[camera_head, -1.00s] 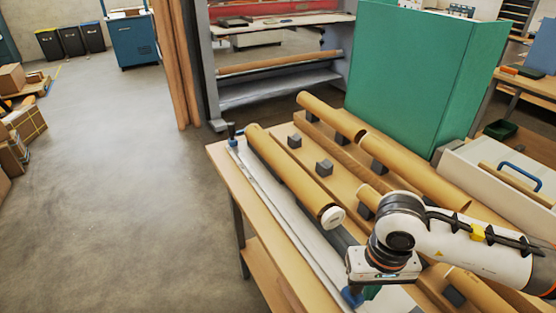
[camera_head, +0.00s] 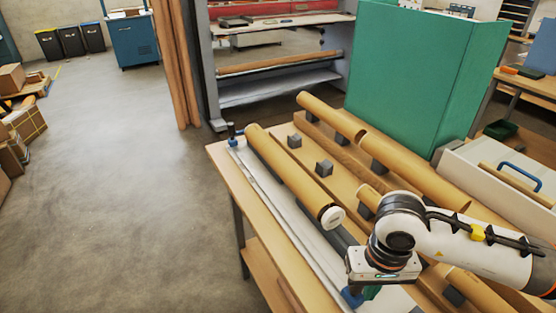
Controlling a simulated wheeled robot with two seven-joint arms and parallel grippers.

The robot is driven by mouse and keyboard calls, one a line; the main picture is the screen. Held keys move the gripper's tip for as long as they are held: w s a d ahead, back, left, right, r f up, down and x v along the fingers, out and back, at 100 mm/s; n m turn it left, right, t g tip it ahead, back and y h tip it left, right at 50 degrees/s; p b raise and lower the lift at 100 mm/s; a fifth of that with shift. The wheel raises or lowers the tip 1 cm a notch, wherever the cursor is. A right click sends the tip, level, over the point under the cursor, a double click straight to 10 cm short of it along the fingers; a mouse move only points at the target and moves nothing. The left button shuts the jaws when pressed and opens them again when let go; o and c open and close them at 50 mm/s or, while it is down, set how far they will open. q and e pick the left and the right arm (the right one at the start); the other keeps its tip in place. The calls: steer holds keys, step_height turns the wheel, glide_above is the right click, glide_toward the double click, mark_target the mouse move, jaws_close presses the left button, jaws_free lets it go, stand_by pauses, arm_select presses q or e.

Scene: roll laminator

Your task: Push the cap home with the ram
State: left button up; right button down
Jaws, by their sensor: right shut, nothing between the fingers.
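A brown cardboard tube (camera_head: 285,168) lies along a long pale rail fixture (camera_head: 277,205) at the table's left edge. A white cap (camera_head: 333,217) sits at the tube's near end; I cannot tell how deep it is seated. My right gripper (camera_head: 362,287) points down at the near end of the fixture, nearer to me than the cap and apart from it. It is shut and empty, beside a blue part (camera_head: 351,298) that may belong to the ram; the gripper partly hides this area, so contact is unclear. My left gripper is out of view.
More cardboard tubes (camera_head: 415,172) lie to the right on the wooden table (camera_head: 226,162), among dark grey blocks (camera_head: 324,168). A green panel (camera_head: 410,75) stands behind, and a pale drawer with a blue handle (camera_head: 521,176) is at the right.

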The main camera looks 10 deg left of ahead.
steer(key=shift+w, duration=0.1)
stand_by(0.3)
steer(key=w+a+b, duration=0.2)
steer(key=w+a, duration=0.1)
steer(key=w+a+b, duration=0.3)
steer(key=w, duration=0.1)
steer(key=w+a+b, duration=0.2)
steer(key=w+a, duration=0.1)
steer(key=w, duration=0.1)
steer(key=shift+w+a, duration=0.1)
steer(key=shift+w, duration=0.15)
steer(key=shift+w+a, duration=0.1)
steer(key=shift+w, duration=0.05)
steer(key=shift+s+d+b, duration=0.5)
steer(key=shift+s+d, duration=0.2)
steer(key=shift+s, duration=0.15)
steer(key=shift+r, duration=0.1)
step_height(320, 180, up, 8)
steer(key=p, duration=0.3)
stand_by(0.3)
